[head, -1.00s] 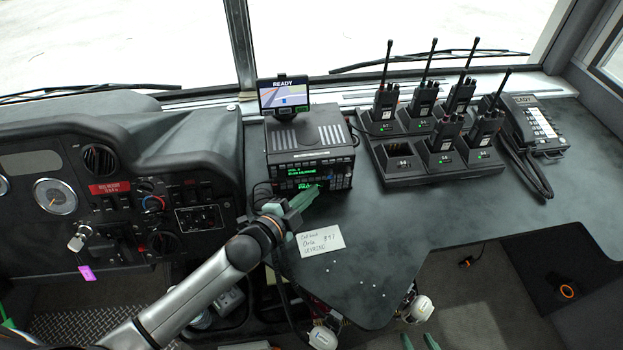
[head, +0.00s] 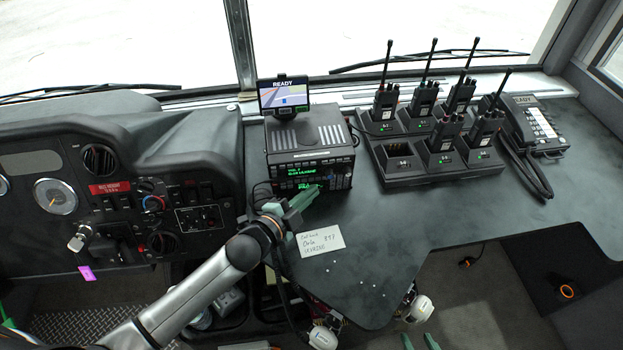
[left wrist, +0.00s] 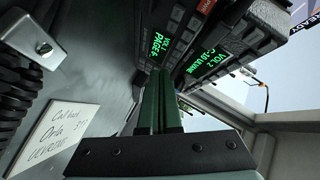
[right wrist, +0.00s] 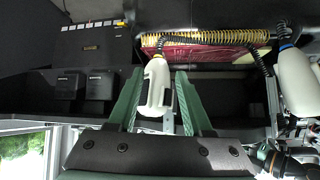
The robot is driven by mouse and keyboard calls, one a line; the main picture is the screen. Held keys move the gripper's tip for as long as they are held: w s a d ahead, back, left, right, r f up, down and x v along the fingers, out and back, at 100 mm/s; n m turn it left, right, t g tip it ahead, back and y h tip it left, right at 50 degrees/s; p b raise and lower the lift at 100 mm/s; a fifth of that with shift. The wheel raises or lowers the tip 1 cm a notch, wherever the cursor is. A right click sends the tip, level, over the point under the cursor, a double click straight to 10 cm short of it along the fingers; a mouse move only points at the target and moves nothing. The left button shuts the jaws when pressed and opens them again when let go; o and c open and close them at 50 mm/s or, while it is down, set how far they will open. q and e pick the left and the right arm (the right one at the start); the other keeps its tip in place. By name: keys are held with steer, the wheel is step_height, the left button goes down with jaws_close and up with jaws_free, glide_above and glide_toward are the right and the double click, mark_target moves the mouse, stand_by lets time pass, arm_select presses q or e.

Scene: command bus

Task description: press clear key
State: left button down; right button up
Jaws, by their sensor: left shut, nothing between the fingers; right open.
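The black two-deck radio unit (head: 311,150) stands on the desk with green-lit displays and rows of small keys on its front. My left gripper (head: 315,190) is shut and empty, its green fingertips close in front of the lower deck. In the left wrist view the shut fingertips (left wrist: 161,72) are beside the lower display (left wrist: 159,47), near its keys; I cannot tell whether they touch. No key label reading clear is legible. My right gripper (right wrist: 158,80) is open below the desk; its fingertips (head: 420,342) show at the bottom edge of the head view.
A small screen (head: 284,95) reading READY sits on the radio. A paper note (head: 320,241) lies on the desk in front of it. A charger rack with handheld radios (head: 430,165) and a desk phone (head: 537,127) stand right. A white handset (right wrist: 156,85) appears between my right fingers, apparently beyond them.

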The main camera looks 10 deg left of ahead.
arm_select(q)
steer(key=shift+w+a, duration=0.15)
steer(key=shift+w, duration=0.25)
steer(key=shift+w+a, duration=0.1)
steer(key=shift+w, duration=0.15)
stand_by(0.4)
steer(key=shift+s, duration=0.15)
steer(key=shift+s+d+p, duration=0.25)
steer(key=shift+s+p, duration=0.1)
steer(key=shift+s, duration=0.2)
steer(key=shift+s+d, duration=0.15)
steer(key=shift+s, duration=0.2)
steer(key=shift+s+d+p, duration=0.2)
steer(key=shift+s+d, duration=0.05)
steer(key=shift+s, duration=0.4)
steer(key=shift+s+d+p, duration=0.2)
steer(key=shift+s+d, duration=0.1)
steer(key=shift+s, duration=0.35)
steer(key=shift+s+d+p, duration=0.2)
steer(key=shift+s+d, duration=0.05)
steer(key=shift+s, duration=0.4)
